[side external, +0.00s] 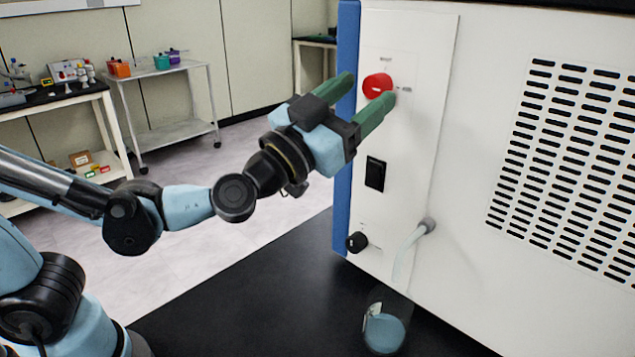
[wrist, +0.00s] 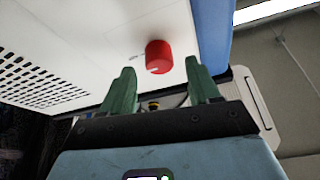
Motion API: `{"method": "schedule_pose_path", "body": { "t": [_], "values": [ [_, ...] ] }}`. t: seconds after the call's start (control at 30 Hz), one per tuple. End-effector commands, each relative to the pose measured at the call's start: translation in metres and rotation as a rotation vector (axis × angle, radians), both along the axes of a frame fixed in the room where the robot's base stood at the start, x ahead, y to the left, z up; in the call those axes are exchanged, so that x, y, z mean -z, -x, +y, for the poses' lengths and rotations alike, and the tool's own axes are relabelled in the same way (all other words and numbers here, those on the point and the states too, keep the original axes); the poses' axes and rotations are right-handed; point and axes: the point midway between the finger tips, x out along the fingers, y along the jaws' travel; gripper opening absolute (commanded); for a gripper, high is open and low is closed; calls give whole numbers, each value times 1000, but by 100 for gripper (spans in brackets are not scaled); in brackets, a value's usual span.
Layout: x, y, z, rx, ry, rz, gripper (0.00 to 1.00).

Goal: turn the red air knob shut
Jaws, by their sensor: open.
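The red air knob (side external: 377,86) is on the upper part of the white side panel of the freeze dryer (side external: 440,150). It also shows in the wrist view (wrist: 158,57), ahead of my fingertips and between their lines. My gripper (side external: 368,90) has green fingers spread wide in front of the panel, one on each side of the knob in the side view. In the wrist view my gripper (wrist: 157,75) is empty. I cannot tell whether a finger touches the knob or the panel.
Below the knob are a black switch (side external: 375,173), a small black knob (side external: 357,242) and a hose (side external: 408,250) leading down into a beaker (side external: 384,333) of blue liquid. These stand at the black bench (side external: 260,310). A cart (side external: 170,105) and shelf are behind.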

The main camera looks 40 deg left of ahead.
Motion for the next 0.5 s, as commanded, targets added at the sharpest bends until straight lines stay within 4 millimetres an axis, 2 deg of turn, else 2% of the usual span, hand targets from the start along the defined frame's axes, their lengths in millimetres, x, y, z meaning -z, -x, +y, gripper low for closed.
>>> {"method": "schedule_pose_path", "body": {
  "t": [0.2,0.5],
  "values": [
    [-6,-15,-1,0,0,0,61],
    [-6,-16,-1,0,0,0,61]
  ]
}}
